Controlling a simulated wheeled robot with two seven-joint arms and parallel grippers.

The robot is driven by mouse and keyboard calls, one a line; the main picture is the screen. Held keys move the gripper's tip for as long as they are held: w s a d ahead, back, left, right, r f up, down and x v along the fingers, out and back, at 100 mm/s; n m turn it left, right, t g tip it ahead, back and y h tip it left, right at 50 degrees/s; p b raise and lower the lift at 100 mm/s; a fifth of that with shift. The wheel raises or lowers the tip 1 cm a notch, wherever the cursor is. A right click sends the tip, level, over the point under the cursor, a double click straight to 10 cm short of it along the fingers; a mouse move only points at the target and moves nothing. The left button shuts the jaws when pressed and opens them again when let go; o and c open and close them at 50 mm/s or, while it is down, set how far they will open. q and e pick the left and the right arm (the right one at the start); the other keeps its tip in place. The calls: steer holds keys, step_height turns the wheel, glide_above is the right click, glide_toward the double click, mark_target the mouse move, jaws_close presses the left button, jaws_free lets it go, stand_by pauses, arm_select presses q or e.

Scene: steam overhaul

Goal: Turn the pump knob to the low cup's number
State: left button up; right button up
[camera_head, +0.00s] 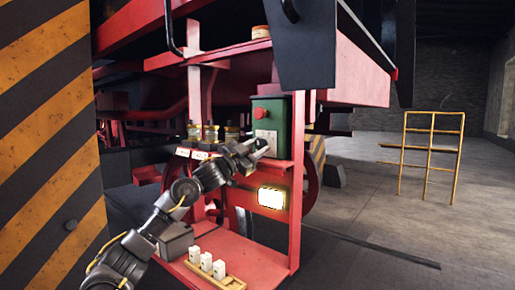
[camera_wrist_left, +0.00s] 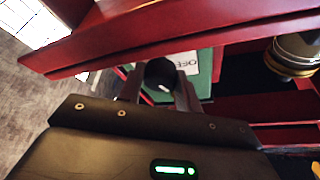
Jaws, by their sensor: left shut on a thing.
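The green pump box (camera_head: 270,112) with a red button stands on the red frame's shelf. My left gripper (camera_head: 260,147) is at its lower front. In the left wrist view, the gripper (camera_wrist_left: 160,88) is shut on the round black pump knob (camera_wrist_left: 160,72). A white plate reading OFF (camera_wrist_left: 188,62) sits beside the knob. The knob's pointer and number marks cannot be made out. Several brass-topped glass cups, one of them here (camera_head: 232,134), stand left of the box with white tags (camera_head: 199,154) below. Their levels are too small to read. My right gripper is not in view.
A wooden tray (camera_head: 232,284) with white blocks lies on the lower red ledge. A striped pillar (camera_head: 45,120) stands close at left. A yellow rail (camera_head: 432,150) stands at right, with open floor before it.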

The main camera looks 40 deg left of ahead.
arm_select(q)
steer(key=o, duration=1)
steer(key=shift+s+f, duration=0.1)
steer(key=shift+s+a+f+b, duration=0.1)
steer(key=shift+s+f+b, duration=0.15)
steer(key=shift+b, duration=0.2)
steer(key=b+v, duration=0.6)
steer(key=v, duration=0.4)
steer(key=shift+r, duration=0.2)
steer(key=shift+a, duration=0.1)
